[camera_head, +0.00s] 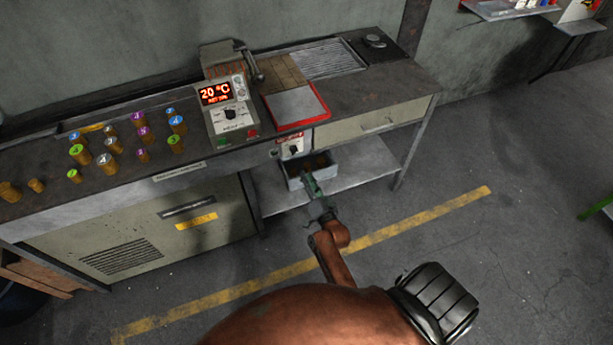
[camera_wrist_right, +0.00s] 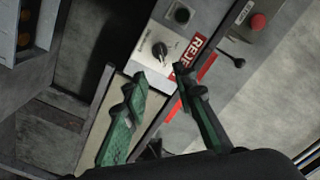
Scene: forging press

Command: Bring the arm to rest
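My right arm reaches forward from the bottom of the head view toward the bench front. Its green-fingered right gripper (camera_head: 309,184) appears in front of the grey bin (camera_head: 294,184) on the lower shelf. In the right wrist view the two fingers of the right gripper (camera_wrist_right: 162,78) stand apart with nothing between them. Beyond them are a black knob (camera_wrist_right: 160,50) on a grey control box and a red label (camera_wrist_right: 192,58), partly covered by a finger. My left gripper does not show.
The bench (camera_head: 368,98) carries a control unit with a red display (camera_head: 215,94), a red-edged plate (camera_head: 297,106) and several numbered brass cylinders at left. Small brass-coloured pieces lie in the bin. The lower shelf (camera_head: 358,175) is clear to the right. Open floor surrounds the yellow line (camera_head: 420,222).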

